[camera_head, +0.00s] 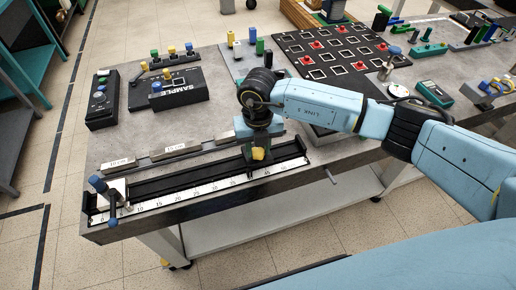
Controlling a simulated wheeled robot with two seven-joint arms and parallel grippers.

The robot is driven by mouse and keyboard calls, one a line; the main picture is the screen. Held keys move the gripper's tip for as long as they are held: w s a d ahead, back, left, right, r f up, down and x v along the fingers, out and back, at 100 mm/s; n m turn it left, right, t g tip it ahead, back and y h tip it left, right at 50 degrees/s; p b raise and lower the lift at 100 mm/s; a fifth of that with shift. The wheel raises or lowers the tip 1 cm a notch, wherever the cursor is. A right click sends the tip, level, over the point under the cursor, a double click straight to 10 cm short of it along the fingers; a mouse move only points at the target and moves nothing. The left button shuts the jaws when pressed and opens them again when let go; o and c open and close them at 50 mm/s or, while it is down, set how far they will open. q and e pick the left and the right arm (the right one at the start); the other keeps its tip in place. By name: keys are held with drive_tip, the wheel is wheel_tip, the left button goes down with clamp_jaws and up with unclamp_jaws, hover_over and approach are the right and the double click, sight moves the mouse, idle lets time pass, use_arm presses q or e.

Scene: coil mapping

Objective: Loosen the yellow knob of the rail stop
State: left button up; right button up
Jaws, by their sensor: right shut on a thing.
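The rail (165,186) is a long black track with a white numbered scale along the front edge of the table. The yellow knob (257,154) of the rail stop shows near the rail's right part, at the front of the stop. My right gripper (257,146) points down at the stop and is shut on the yellow knob. The wrist and gripper hide most of the stop and the fingertips. My left gripper is not in view.
A black SAMPLE box (180,96) stands behind the rail. A blue-knobbed handle (98,184) sits at the rail's left end. A black board with red pieces (335,50) lies at the back.

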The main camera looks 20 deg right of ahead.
sight(258, 151)
drive_tip(key=shift+n+b, duration=0.6)
drive_tip(key=shift+n, duration=1)
drive_tip(key=o, duration=1)
wheel_tip(258, 151, up, 14)
drive_tip(key=shift+f, duration=0.25)
